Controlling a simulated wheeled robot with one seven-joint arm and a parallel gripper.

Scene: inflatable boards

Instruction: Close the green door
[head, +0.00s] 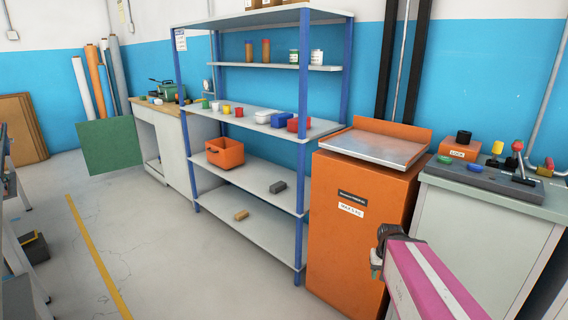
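The green door (110,146) is a flat square panel at the left. It stands swung open, sticking out to the left from the front of a white cabinet (178,150). Part of the cabinet's open inside shows to the right of the door. My gripper (377,262) is at the lower right, at the end of my pink and white arm, in front of an orange cabinet and far from the green door. It is small and dark and partly hidden by the arm, so I cannot tell whether its fingers are open or shut.
A blue-posted shelf rack (250,215) with bins and jars stands between my gripper and the white cabinet. The orange cabinet (358,200) and a grey control console (490,215) are at right. The floor (150,250) before the rack is clear, with a yellow line.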

